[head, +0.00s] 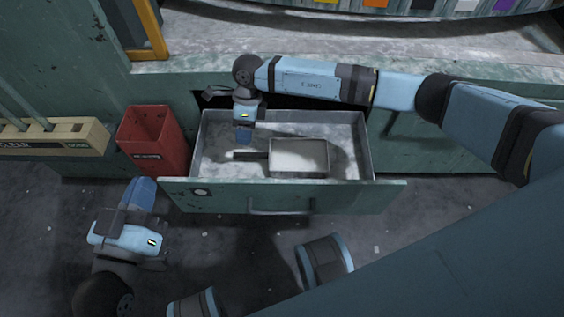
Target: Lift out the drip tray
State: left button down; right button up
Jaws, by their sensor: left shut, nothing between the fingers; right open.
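The drip tray (299,157) is a shallow, pale rectangular pan with a dark handle (252,156) pointing left. It lies inside the pulled-out drawer (284,198), toward its right half. My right gripper (244,136) points down over the drawer, just above and left of the handle's middle. It is open; whether it touches the handle cannot be told, and no hold shows. My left gripper (140,194) is shut and empty, in front of the cabinet, left of the drawer and below the red bin.
A red bin (152,138) stands just left of the drawer. A cream rack (55,137) holding tubes is at the far left. The worktop (340,55) runs behind, above the drawer. My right arm spans over the drawer's right side. The floor in front of the drawer is partly clear.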

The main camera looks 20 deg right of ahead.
jog(key=w+d+f+h, duration=0.1)
jog(key=w+d+h, duration=0.1)
jog(key=w+d, duration=0.1)
jog(key=b, duration=0.3)
send_over(258, 154)
jog(key=w, duration=0.1)
notch_tip(258, 154, down, 7)
jog(key=shift+f+t, duration=0.4)
jog(key=shift+f, duration=0.3)
jog(key=f+b, duration=0.2)
jog(key=f, duration=0.1)
jog(key=f+b, duration=0.1)
jog(key=shift+s+f, duration=0.2)
jog(key=shift+s, duration=0.15)
jog(key=shift+f, duration=0.15)
pick_arm(q)
notch_tip(258, 154, down, 6)
jog(key=m+g, duration=0.1)
jog(key=shift+w+m+g, duration=0.3)
jog(key=shift+w, duration=0.15)
pick_arm(e)
grip_shut()
